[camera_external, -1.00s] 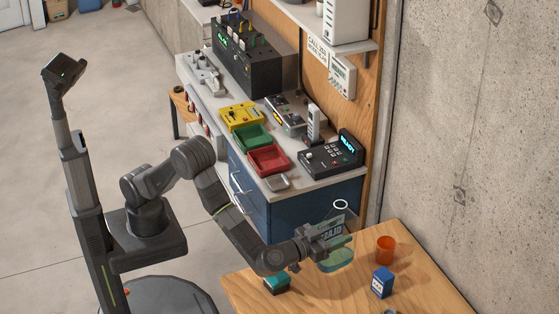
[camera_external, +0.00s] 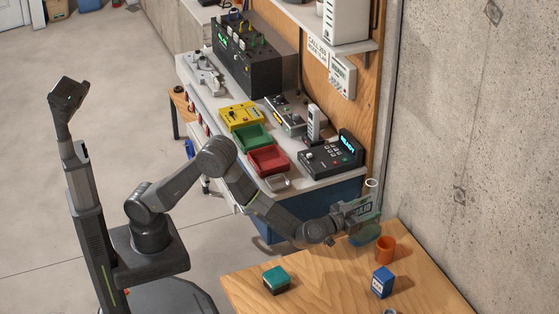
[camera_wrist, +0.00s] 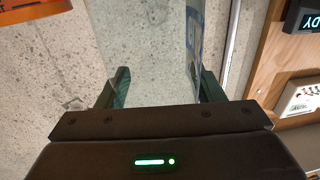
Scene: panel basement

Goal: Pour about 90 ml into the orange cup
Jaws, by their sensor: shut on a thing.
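The orange cup (camera_external: 385,249) stands upright on the wooden table near its far edge. Its orange side also shows at the top left of the wrist view (camera_wrist: 35,8). My gripper (camera_external: 356,217) is shut on a clear, green-tinted bottle (camera_external: 364,239) with a printed label. The bottle is held close to the left of the cup, its pale mouth (camera_external: 371,183) up and leaning a little. In the wrist view the clear bottle (camera_wrist: 145,60) fills the space between my two fingers. I cannot tell whether it touches the table.
A blue box (camera_external: 383,282) stands in front of the cup. A teal block (camera_external: 276,279) lies at the table's left, and a small grey ring (camera_external: 390,311) at the front edge. The concrete wall is close on the right. The bench (camera_external: 325,186) with devices is behind.

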